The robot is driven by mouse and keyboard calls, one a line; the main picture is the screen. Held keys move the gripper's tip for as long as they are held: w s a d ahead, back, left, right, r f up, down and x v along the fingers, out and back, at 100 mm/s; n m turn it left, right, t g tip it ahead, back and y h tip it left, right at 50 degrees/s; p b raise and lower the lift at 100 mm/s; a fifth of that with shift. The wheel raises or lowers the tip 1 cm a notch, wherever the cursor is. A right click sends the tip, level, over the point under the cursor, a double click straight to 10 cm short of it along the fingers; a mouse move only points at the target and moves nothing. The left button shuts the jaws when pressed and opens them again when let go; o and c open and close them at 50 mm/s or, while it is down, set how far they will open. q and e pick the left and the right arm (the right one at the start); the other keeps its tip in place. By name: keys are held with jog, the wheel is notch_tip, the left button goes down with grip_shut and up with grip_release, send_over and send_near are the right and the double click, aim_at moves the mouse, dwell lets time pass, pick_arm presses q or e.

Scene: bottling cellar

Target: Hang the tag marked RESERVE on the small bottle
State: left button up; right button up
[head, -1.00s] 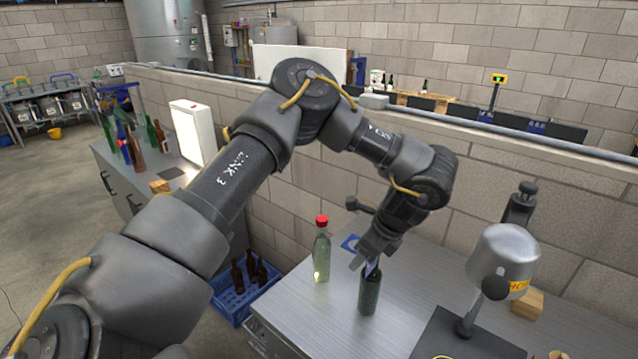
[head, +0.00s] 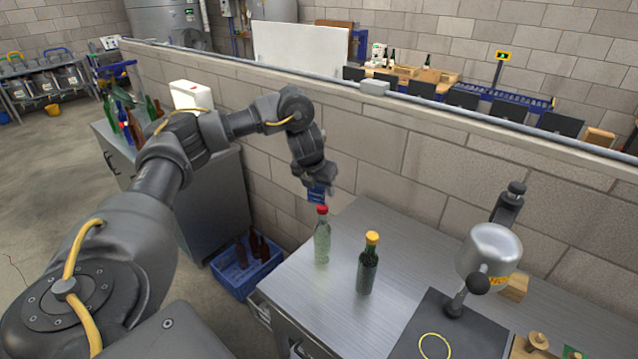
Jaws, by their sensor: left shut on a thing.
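A pale green bottle with a red cap (head: 322,242) stands upright on the metal worktop (head: 335,290). A dark green bottle with a yellow cap (head: 367,268) stands upright to its right and nearer to me. My left gripper (head: 317,184) is shut on a blue tag (head: 316,193), just above the red cap and close to it. I cannot read any marking on the tag, nor tell whether it touches the cap. I see no tag on the dark bottle. My right gripper is not in view.
A capping press (head: 488,250) on a dark base stands at the right of the worktop, with a wooden block (head: 514,287) beside it. A brick wall (head: 440,180) runs behind. A blue crate (head: 245,272) with brown bottles is on the floor at left.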

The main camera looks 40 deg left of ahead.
aim_at(320, 213)
pick_arm(q)
jog(key=shift+f, duration=4)
jog(key=shift+w, duration=0.1)
jog(key=shift+f+b, duration=0.25)
jog(key=shift+b, duration=0.1)
jog(key=shift+f+b, duration=0.3)
jog(key=shift+f, duration=0.1)
jog(key=shift+f, duration=0.2)
jog(key=shift+f+b, duration=0.4)
jog(key=shift+f+b, duration=0.45)
jog(key=shift+f, duration=0.15)
